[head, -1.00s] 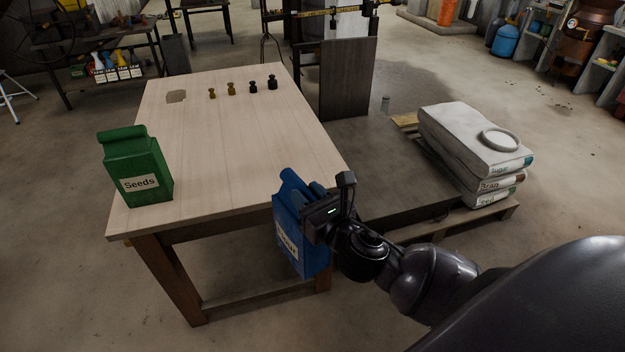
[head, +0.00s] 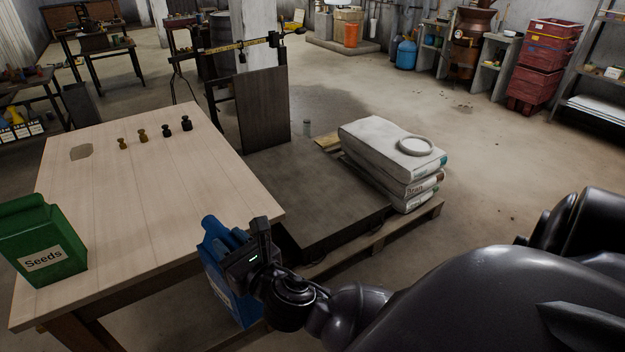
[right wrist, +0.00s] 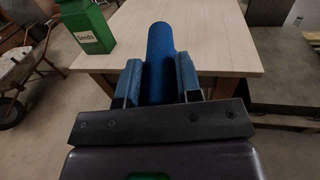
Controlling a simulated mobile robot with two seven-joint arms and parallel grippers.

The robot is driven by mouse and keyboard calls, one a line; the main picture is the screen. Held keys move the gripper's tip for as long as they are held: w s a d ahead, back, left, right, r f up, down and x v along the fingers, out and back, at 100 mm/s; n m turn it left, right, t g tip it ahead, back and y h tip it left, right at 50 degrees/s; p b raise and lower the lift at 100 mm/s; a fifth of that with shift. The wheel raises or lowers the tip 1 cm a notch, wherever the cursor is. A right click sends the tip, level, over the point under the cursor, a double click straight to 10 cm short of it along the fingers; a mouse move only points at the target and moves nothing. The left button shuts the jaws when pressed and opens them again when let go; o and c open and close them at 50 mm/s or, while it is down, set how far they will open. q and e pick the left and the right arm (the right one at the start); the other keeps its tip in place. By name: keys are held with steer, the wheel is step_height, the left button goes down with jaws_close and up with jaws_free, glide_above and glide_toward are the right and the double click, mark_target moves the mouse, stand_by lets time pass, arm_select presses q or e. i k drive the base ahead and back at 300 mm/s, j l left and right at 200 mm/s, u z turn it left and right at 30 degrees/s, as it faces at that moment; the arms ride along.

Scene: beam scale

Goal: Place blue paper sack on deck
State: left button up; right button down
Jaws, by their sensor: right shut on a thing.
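The blue paper sack (head: 221,272) is held by my right gripper (head: 233,245), beside the table's near right edge. In the right wrist view the rolled top of the blue sack (right wrist: 161,60) sits between the two fingers of my right gripper (right wrist: 158,82). The dark flat deck (head: 315,190) of the beam scale lies right of the table, with an upright dark panel (head: 263,108) at its back. The deck's bare surface is clear. The scale's beam (head: 240,47) shows above the panel. My left gripper is not in view.
A wooden table (head: 150,190) holds a green Seeds sack (head: 42,240) and several small weights (head: 166,131). Stacked white sacks (head: 385,150) with a ring (head: 415,146) on top stand on a pallet (head: 425,215) at the deck's right. Open floor lies beyond.

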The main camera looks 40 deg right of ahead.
mark_target(310, 185)
steer(key=i+l+z, duration=0.1)
steer(key=l+z, duration=0.35)
steer(key=i+l+z, duration=0.1)
steer(key=z, duration=0.3)
steer(key=i+l+z, duration=0.2)
steer(key=l+z, duration=0.25)
steer(key=i+z, duration=0.2)
steer(key=z, duration=0.25)
steer(key=i+l+z, duration=0.2)
steer(key=z, duration=0.2)
steer(key=i+z, duration=0.25)
steer(key=i+l+z, duration=0.1)
steer(key=i+z, duration=0.2)
steer(key=i+l+u, duration=0.2)
steer(key=i, duration=0.45)
steer(key=i+u, duration=0.15)
steer(key=u, duration=0.35)
steer(key=i+u, duration=0.15)
steer(key=u, duration=0.3)
steer(key=i+u, duration=0.2)
steer(key=u, duration=0.3)
